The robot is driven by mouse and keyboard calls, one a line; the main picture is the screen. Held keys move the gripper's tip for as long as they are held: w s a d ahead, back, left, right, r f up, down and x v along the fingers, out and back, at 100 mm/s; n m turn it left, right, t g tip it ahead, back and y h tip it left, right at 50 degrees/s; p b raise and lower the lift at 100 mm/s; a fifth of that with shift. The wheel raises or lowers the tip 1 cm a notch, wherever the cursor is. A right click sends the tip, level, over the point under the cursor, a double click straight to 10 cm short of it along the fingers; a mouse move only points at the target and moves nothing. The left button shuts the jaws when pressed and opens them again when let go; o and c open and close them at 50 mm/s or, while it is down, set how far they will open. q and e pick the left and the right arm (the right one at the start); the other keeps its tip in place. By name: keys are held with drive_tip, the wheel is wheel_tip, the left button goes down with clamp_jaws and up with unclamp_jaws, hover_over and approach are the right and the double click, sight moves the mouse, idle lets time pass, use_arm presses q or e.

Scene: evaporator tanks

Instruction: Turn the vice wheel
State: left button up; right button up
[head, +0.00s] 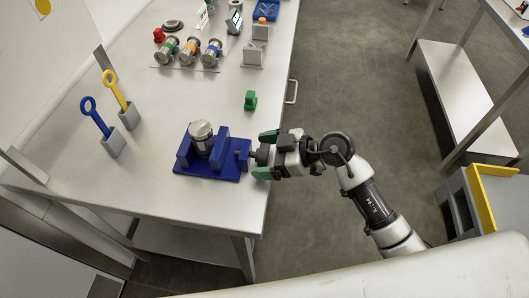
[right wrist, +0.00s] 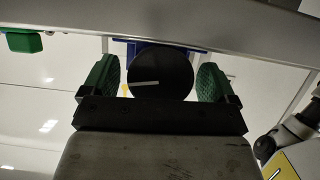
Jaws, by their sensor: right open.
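A blue vice (head: 230,168) stands near the right edge of the white table, with a metal cylinder (head: 201,135) upright between its jaws. My right gripper (head: 266,155) is beside the vice's right end, its green fingertips spread and pointing at the vice. In the right wrist view, the dark round vice wheel (right wrist: 160,75) with a pale line mark lies between the two green fingers of the gripper (right wrist: 160,80). In the head view the wheel is mostly hidden by the gripper. My left gripper is not in view.
A small green block (head: 250,100) stands behind the vice. Yellow (head: 114,90) and blue (head: 94,115) ring-handled tools stand in grey holders on the left. Several metal canisters (head: 190,50) are at the back. The table edge runs under my right gripper.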

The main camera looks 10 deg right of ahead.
drive_tip(key=shift+c, duration=0.2)
drive_tip(key=c, duration=0.9)
drive_tip(key=shift+r+p, duration=0.2)
drive_tip(key=shift+p, duration=0.45)
drive_tip(key=shift+f+n+t+p, duration=0.1)
drive_tip(key=shift+n+t+p, duration=0.2)
drive_tip(key=shift+n+p, duration=0.15)
drive_tip(key=shift+f, duration=0.1)
drive_tip(key=o, duration=0.9)
drive_tip(key=shift+o, duration=0.2)
drive_tip(key=b+v, duration=0.1)
drive_tip(key=v, duration=0.9)
drive_tip(key=shift+s+d, duration=0.25)
drive_tip(key=shift+d, duration=0.05)
